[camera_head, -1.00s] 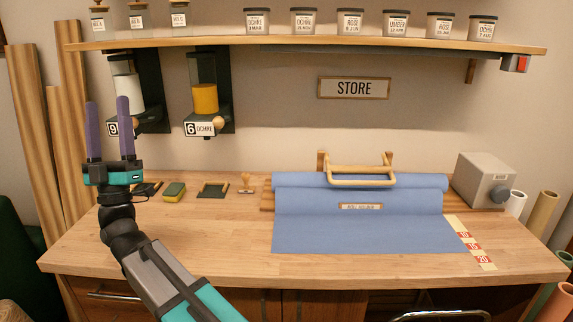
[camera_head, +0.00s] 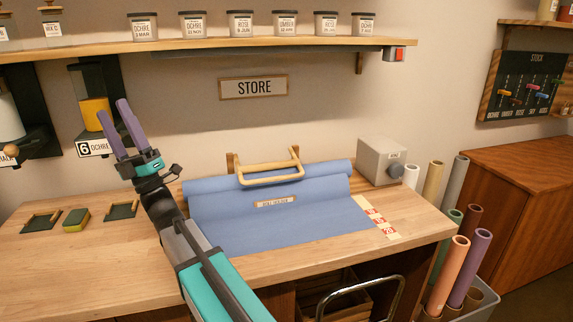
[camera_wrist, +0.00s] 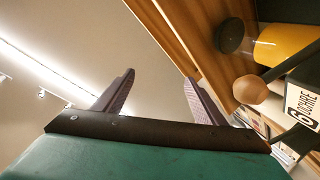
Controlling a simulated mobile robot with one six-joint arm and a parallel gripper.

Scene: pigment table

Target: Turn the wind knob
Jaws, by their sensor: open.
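The wind knob (camera_head: 396,171) is a dark blue-grey round knob on the front of a grey box (camera_head: 381,158) at the right end of the workbench. A small label sits above the knob. My gripper (camera_head: 121,124) is open and empty, fingers pointing up, in front of the ochre dispenser on the left, far from the knob. In the wrist view my gripper (camera_wrist: 160,92) shows two purple fingers spread apart with nothing between them. The knob is not in the wrist view.
A blue cloth roll (camera_head: 270,205) with a wooden handle (camera_head: 270,175) lies between my arm and the grey box. An ochre dispenser (camera_head: 95,110) hangs on the left. Rolled tubes (camera_head: 432,182) stand right of the bench. A shelf (camera_head: 250,47) of jars runs above.

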